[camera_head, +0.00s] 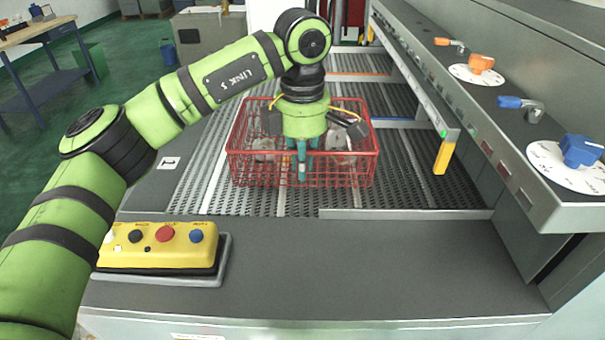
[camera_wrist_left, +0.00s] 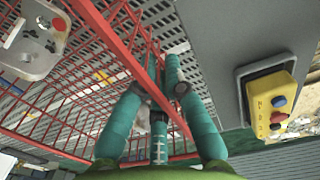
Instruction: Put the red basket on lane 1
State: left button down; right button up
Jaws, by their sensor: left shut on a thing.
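The red wire basket (camera_head: 362,154) is over the perforated conveyor deck (camera_head: 420,165), with grey metal castings (camera_head: 342,150) inside. I cannot tell whether its bottom touches the deck. My left gripper (camera_head: 302,172) points down at the basket's near wall, its teal fingers shut on the wire. In the left wrist view the fingers (camera_wrist_left: 160,115) close around the red basket's wires (camera_wrist_left: 120,50), and a casting (camera_wrist_left: 35,40) shows at upper left. A small white plate marked 1 (camera_head: 169,163) lies left of the basket, beside the leftmost deck strip. My right gripper is out of view.
A yellow button box (camera_head: 165,247) stands on the grey front ledge (camera_head: 350,265). On the right, a console (camera_head: 500,100) carries dials with orange and blue knobs. A beam with a yellow end (camera_head: 445,156) hangs right of the basket. Deck right of the basket is bare.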

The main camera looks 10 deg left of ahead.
aim_at(303, 188)
pick_arm(q)
jog(key=shift+f+p, duration=0.65)
jog(key=shift+f, duration=1.35)
jog(key=c, duration=1.7)
grip_release()
jog(key=shift+f, duration=0.2)
jog(key=shift+c, duration=0.2)
jog(key=o, duration=0.4)
jog(key=shift+r, duration=0.1)
jog(key=shift+r, duration=0.1)
notch_tip(303, 188, up, 12)
jog(key=shift+s+r+b, duration=0.1)
jog(key=shift+b, duration=1)
